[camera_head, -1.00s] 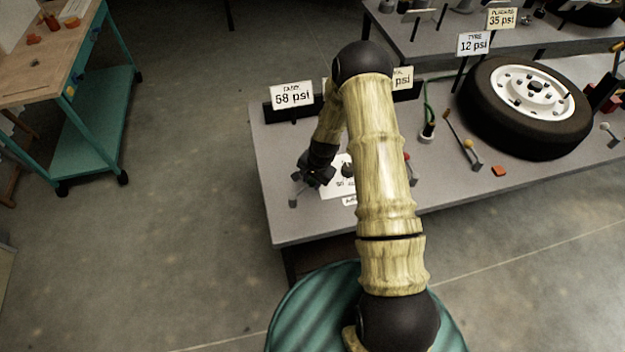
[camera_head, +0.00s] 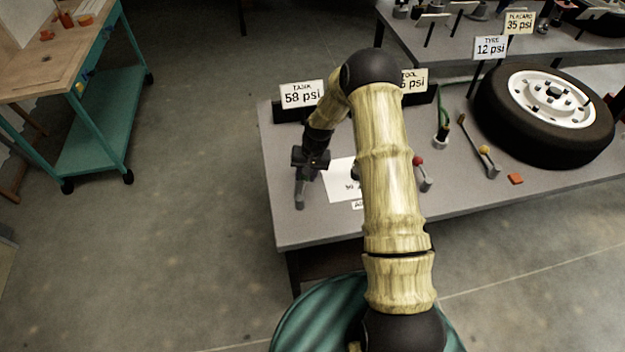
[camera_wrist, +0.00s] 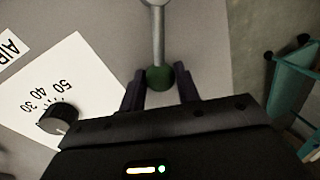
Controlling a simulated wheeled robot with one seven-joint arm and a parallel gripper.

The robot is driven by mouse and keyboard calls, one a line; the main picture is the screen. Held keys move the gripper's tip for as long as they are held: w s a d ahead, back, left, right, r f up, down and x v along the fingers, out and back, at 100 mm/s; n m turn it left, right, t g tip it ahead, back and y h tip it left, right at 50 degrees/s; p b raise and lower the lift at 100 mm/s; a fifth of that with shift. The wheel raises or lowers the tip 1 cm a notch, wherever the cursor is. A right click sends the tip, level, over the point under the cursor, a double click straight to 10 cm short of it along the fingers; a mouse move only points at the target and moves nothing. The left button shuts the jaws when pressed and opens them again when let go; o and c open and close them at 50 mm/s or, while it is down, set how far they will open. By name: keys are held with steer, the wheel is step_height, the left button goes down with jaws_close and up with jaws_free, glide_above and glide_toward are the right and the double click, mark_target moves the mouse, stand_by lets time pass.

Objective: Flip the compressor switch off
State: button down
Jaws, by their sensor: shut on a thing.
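The compressor switch is a grey lever (camera_wrist: 158,35) with a green ball tip (camera_wrist: 158,77), seen in the wrist view. My gripper (camera_wrist: 160,88) has one dark finger on each side of the green ball and is shut on it. In the head view my gripper (camera_head: 302,172) is at the lever (camera_head: 299,198) near the left end of the grey bench. The fingers partly hide the ball there. I cannot tell from these views whether the lever stands at on or off.
A white dial card with a black knob (camera_wrist: 57,118) lies beside the lever. A "TANK 58 psi" sign (camera_head: 303,94) stands behind.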

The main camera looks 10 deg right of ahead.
steer(key=a+n, duration=0.1)
steer(key=a+n+b, duration=0.1)
steer(key=shift+w+f+n, duration=0.1)
steer(key=shift+w+n, duration=0.2)
steer(key=shift+w, duration=0.05)
steer(key=shift+a+n+g+b, duration=0.4)
steer(key=shift+a+n, duration=0.3)
steer(key=shift+n, duration=0.3)
steer(key=c, duration=1)
jaws_free()
steer(key=shift+c, duration=0.2)
steer(key=d+r+b, duration=0.2)
steer(key=d+r, duration=0.1)
steer(key=r, duration=1.4)
steer(key=shift+w+d+r, duration=0.15)
steer(key=shift+w, duration=0.25)
steer(key=shift+s, duration=0.1)
